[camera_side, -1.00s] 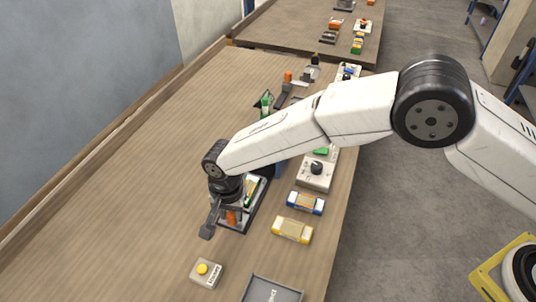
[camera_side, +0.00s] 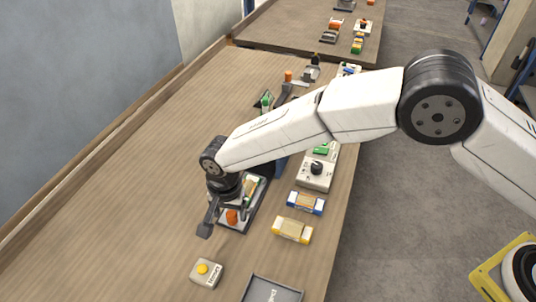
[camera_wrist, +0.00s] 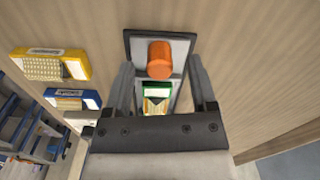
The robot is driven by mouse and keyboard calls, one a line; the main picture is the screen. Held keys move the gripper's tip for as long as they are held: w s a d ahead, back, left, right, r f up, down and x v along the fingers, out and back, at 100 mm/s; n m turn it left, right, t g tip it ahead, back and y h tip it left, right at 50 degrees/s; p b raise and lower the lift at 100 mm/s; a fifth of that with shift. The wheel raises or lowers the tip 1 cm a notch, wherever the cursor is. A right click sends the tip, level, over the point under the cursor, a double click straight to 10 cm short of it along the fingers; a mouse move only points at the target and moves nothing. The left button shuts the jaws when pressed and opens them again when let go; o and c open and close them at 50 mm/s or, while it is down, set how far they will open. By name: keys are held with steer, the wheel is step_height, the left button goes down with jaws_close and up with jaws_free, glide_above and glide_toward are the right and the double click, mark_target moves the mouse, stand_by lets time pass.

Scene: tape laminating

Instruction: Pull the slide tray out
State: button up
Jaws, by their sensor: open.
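The slide tray (camera_wrist: 187,41) is a dark-rimmed plate with a light inner surface. An orange knob (camera_wrist: 160,60) stands on its near end; it also shows in the side view (camera_side: 231,217). A green and yellow piece (camera_wrist: 157,98) lies further along the tray. My gripper (camera_wrist: 160,75) is open, with one finger on each side of the orange knob in the wrist view. I cannot tell if the fingers touch it. In the side view my gripper (camera_side: 229,207) is low over the tray's near end and hides part of it.
A yellow block (camera_side: 292,230) and a blue block (camera_side: 306,203) lie to the right of the tray. A box with a yellow button (camera_side: 206,273) and a grey bin (camera_side: 270,291) are at the front. The table left of the tray is clear.

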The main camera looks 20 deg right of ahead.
step_height(320, 180, up, 7)
steer(key=shift+f, duration=0.15)
stand_by(0.5)
steer(key=shift+d, duration=0.25)
steer(key=d+r+n+t, duration=0.1)
steer(key=d+r+n, duration=0.15)
steer(key=d, duration=0.75)
steer(key=d+r+n, duration=0.1)
steer(key=d+r, duration=0.2)
steer(key=d, duration=0.8)
steer(key=s+d+n+t, duration=0.1)
steer(key=s+d+n, duration=0.2)
steer(key=s+d, duration=1)
steer(key=shift+s+d+t, duration=0.3)
steer(key=shift+s+d, duration=0.1)
steer(key=shift+d, duration=1.55)
